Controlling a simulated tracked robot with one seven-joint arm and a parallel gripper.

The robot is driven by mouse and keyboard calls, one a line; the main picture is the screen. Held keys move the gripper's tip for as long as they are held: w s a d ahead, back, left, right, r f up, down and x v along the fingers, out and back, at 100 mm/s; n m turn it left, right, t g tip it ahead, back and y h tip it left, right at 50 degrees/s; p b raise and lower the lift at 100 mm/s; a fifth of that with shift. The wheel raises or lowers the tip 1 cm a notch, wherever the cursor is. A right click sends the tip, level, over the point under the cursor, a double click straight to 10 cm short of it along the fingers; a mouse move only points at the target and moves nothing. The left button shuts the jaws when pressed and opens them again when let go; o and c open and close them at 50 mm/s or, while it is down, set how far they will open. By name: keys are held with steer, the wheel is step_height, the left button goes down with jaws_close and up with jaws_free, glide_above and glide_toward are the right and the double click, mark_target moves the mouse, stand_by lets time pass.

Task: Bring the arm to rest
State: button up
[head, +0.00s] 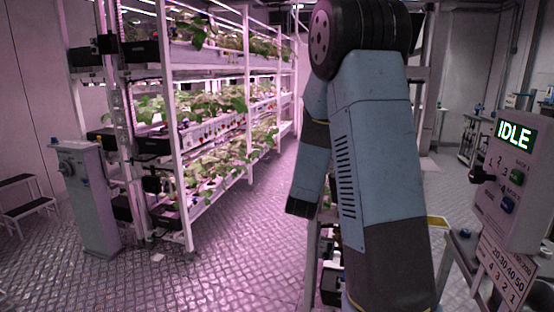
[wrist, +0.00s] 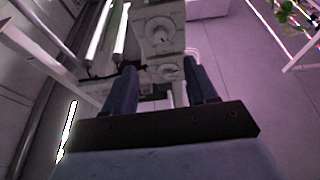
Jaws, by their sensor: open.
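My arm stands large in the right half of the head view, with blue-grey links and dark joints; one link hangs down behind the front one. I cannot make out my gripper's fingers in the head view. In the wrist view my gripper (wrist: 163,82) shows two dark blue fingers, apart, on a black crossbar. No held object can be made out between them. Beyond the fingers is a pale panel with round knobs (wrist: 162,32), which partly shows between them.
A white multi-level rack (head: 172,110) with leafy plants stands at left, beside a grey post (head: 92,200) and a step stool (head: 28,207). A control box (head: 512,190) reading "IDLE" stands at right. The patterned floor (head: 245,245) is clear between rack and arm.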

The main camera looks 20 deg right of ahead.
steer(key=s+a+r+n+g+y, duration=0.45)
steer(key=s+a+y, duration=0.45)
steer(key=a+y, duration=0.25)
steer(key=s+a+g, duration=0.1)
steer(key=s+g, duration=0.1)
steer(key=s, duration=0.6)
steer(key=s+a+f+n+g+y, duration=0.1)
steer(key=s+a+g, duration=0.1)
steer(key=s, duration=0.7)
steer(key=s+a+f+n+g, duration=0.1)
steer(key=s+g, duration=0.3)
steer(key=s, duration=0.4)
steer(key=shift+s+a, duration=0.15)
steer(key=shift+s, duration=0.25)
steer(key=shift+n, duration=0.25)
